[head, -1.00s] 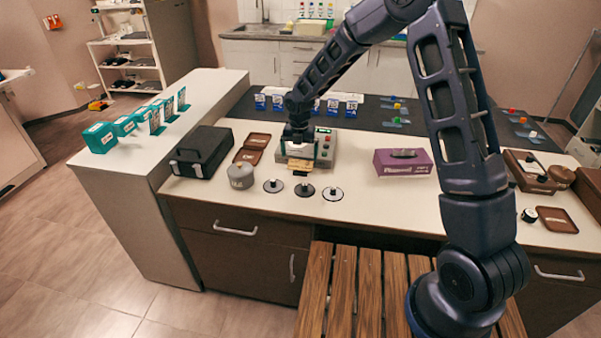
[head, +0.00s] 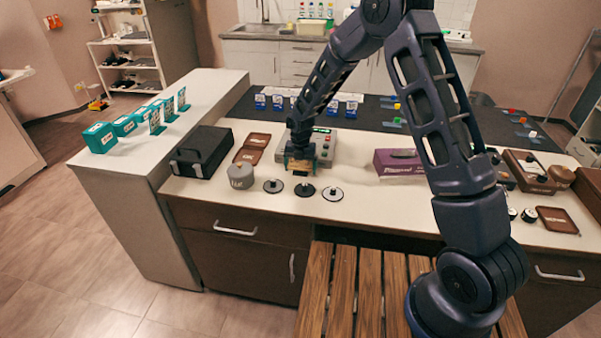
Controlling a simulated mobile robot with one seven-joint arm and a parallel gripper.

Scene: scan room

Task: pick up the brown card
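The brown card (head: 300,167) shows as a small tan-brown piece at the front of the grey card machine (head: 325,147) on the counter. My gripper (head: 300,163) reaches down in front of the machine. Its teal fingers stand at the left and right edges of the card and appear closed on it. The card looks just clear of the machine's front, above the white counter. My gripper and wrist hide the left part of the machine and the card's upper part.
Three round discs (head: 304,190) and a grey canister (head: 241,176) stand close in front. A black case (head: 200,151) and brown tray (head: 252,149) lie left, a purple box (head: 397,162) right. Blue-white card stands (head: 333,107) line the back. A slatted wooden bench (head: 343,290) is in front.

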